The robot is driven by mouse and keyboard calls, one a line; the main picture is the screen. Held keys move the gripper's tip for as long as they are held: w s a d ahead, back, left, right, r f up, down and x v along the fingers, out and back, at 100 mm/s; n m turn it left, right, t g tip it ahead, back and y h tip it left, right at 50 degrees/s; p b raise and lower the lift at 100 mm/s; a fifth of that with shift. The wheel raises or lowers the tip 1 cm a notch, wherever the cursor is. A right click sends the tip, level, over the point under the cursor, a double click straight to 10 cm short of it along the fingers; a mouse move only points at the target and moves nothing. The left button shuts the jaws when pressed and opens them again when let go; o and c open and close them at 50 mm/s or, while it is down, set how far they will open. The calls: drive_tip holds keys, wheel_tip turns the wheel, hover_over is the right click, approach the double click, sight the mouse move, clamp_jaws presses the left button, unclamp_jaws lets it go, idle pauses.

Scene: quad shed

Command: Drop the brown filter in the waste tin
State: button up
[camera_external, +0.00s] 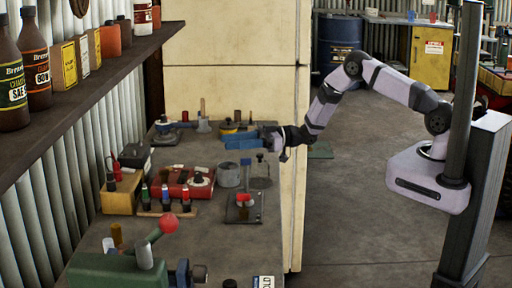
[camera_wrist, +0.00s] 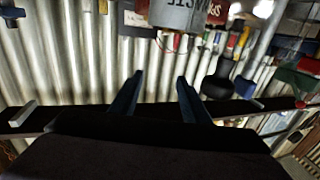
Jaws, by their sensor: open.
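My gripper (camera_external: 227,141) is open with its blue fingers spread above the far part of the bench, apart from the bench top. In the wrist view the two fingers (camera_wrist: 159,77) show with nothing between them. A grey tin with upside-down lettering like WAST (camera_wrist: 182,14) shows at the top of the wrist view. It looks like the grey tin (camera_external: 229,176) standing below and in front of my gripper in the outside view. A small brown upright piece (camera_external: 116,236) stands near the bench's left front; I cannot tell whether it is the brown filter.
A red box (camera_external: 181,181), a rack of small bottles (camera_external: 166,209) and a yellow box (camera_external: 121,192) crowd the left of the bench. A black stand (camera_external: 244,208) is at the right. A green machine with a red ball lever (camera_external: 168,223) fills the front. A shelf (camera_external: 85,80) overhangs the left.

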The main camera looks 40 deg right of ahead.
drive_tip(key=b+v, duration=0.3)
drive_tip(key=v, duration=0.4)
drive_tip(key=shift+d, duration=0.1)
idle(0.5)
drive_tip(key=d+f+m+t+h, duration=0.15)
drive_tip(key=d+m+h, duration=0.55)
drive_tip(key=d+h, duration=0.8)
drive_tip(key=s+d+f+m+g+h, duration=0.1)
drive_tip(key=s+d+m+g, duration=0.15)
drive_tip(key=s+d, duration=0.4)
drive_tip(key=s+d+f+m+g, duration=0.1)
drive_tip(key=s+d+f+g, duration=0.2)
drive_tip(key=s, duration=0.7)
drive_tip(key=s+r+m+g, duration=0.1)
drive_tip(key=s+g, duration=0.3)
drive_tip(key=s, duration=1)
drive_tip(key=shift+a+r+m+g, duration=0.2)
drive_tip(key=shift+a+m+g, duration=0.1)
drive_tip(key=shift+m+g, duration=0.1)
